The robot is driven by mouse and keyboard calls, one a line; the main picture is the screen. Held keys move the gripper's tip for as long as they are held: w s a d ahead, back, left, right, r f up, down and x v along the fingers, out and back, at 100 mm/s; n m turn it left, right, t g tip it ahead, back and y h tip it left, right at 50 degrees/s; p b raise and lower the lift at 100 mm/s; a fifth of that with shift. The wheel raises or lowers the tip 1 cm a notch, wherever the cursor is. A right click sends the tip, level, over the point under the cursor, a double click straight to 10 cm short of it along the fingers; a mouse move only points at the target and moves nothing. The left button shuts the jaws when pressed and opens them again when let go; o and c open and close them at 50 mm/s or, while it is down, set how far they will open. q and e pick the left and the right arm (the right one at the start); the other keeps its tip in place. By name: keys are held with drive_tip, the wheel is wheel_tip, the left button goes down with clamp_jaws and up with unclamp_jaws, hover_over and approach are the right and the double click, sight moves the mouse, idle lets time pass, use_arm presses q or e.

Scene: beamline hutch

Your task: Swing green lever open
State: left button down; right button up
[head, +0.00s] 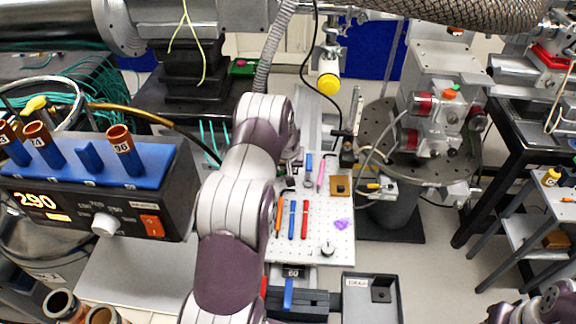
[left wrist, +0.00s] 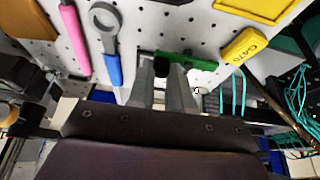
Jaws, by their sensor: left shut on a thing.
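The green lever (left wrist: 203,64) is a flat green bar in the left wrist view, lying across in front of a perforated white plate. My left gripper (left wrist: 170,72) is shut on it near its left part, and the fingers hide some of the bar. A dark round spot shows on the bar between the fingertips. In the head view my left arm covers the lever and most of the gripper. Only part of my right arm shows at the lower right, and its gripper is out of view.
The perforated board (head: 285,245) holds blue, red and orange tools. A blue-handled wrench (left wrist: 105,35) and a pink tool (left wrist: 72,38) lie left of the gripper. A yellow G470 tag (left wrist: 243,46) is to the right, near teal cables (left wrist: 297,92). A controller box (head: 110,205) stands left.

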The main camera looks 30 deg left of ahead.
use_arm(q)
drive_tip(key=c, duration=1)
unclamp_jaws()
drive_tip(key=shift+c, duration=0.2)
drive_tip(key=b+v, duration=0.2)
drive_tip(key=v, duration=1)
drive_tip(key=shift+r, duration=0.25)
drive_tip(key=shift+d, duration=0.1)
